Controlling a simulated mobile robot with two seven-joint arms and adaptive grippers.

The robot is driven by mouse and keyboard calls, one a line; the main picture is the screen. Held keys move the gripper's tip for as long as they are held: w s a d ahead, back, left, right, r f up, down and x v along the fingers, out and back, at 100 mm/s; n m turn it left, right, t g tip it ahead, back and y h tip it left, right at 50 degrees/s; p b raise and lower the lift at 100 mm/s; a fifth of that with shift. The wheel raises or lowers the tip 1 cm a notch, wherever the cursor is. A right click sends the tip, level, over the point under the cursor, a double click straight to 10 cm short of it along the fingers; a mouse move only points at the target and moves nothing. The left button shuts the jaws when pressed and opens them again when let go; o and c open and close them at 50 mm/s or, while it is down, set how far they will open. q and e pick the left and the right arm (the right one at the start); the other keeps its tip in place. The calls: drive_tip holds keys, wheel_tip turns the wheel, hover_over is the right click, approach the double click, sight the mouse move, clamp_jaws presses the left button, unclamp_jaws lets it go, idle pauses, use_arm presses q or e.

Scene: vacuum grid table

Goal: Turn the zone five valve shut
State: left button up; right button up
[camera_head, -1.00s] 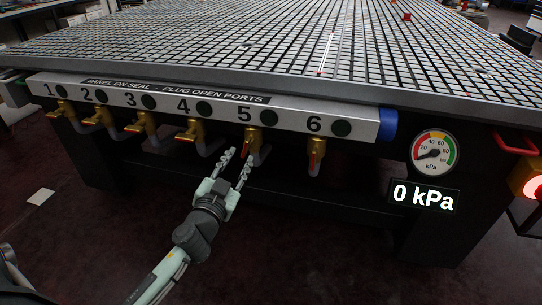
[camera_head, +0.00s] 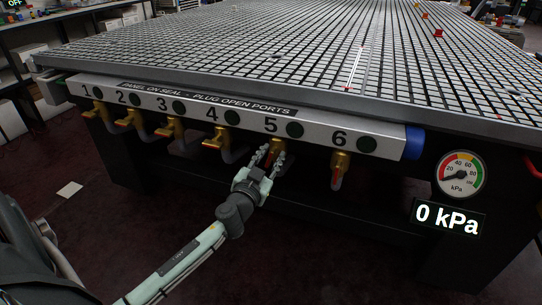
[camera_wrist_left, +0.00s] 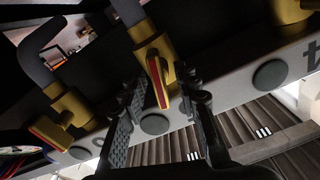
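The zone five valve (camera_head: 279,147) is brass with a red handle, below the number 5 on the white rail (camera_head: 232,114). Its handle appears to hang downward, partly hidden by my fingers in the head view. My left gripper (camera_head: 270,157) is at this valve, its fingers apart. In the left wrist view, the valve's red-edged handle (camera_wrist_left: 157,78) lies between the two open fingers of my left gripper (camera_wrist_left: 158,92). I cannot tell whether either finger touches it. My right gripper is not in view.
The valve under 6 (camera_head: 338,168) hangs to the right, and the valve under 4 (camera_head: 217,142) is to the left. A round gauge (camera_head: 459,174) sits above a display (camera_head: 447,217) reading 0 kPa. The gridded table top (camera_head: 290,60) overhangs the rail.

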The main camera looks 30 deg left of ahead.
use_arm(q)
drive_tip(key=c, duration=0.7)
clamp_jaws()
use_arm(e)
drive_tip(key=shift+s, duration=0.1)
